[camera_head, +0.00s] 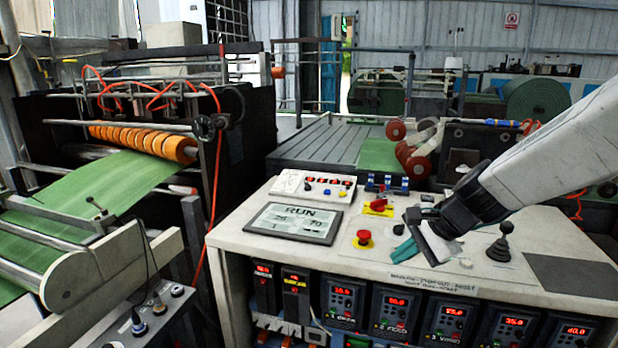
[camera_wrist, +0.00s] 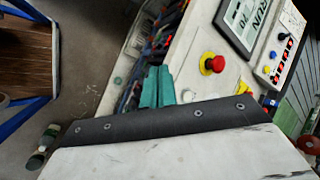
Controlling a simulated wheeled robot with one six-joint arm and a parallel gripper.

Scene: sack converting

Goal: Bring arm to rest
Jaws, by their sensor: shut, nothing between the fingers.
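My gripper (camera_head: 403,249) is over the right part of the control console top (camera_head: 318,262), with its teal fingers pointing down and left. In the wrist view the two teal fingers (camera_wrist: 157,86) lie side by side, closed with nothing between them. My arm reaches in from the right edge of the head view. The fingers are just right of the red mushroom button (camera_head: 364,238). Whether they touch the console top I cannot tell. My wrist hides part of the console behind it.
The console carries a RUN display (camera_head: 290,223), a red-yellow rotary switch (camera_head: 378,206), a black joystick (camera_head: 503,244) and a dark pad (camera_head: 572,274). Lit drive panels (camera_head: 342,298) line its front. A machine with orange rollers (camera_head: 143,140) and green web stands left.

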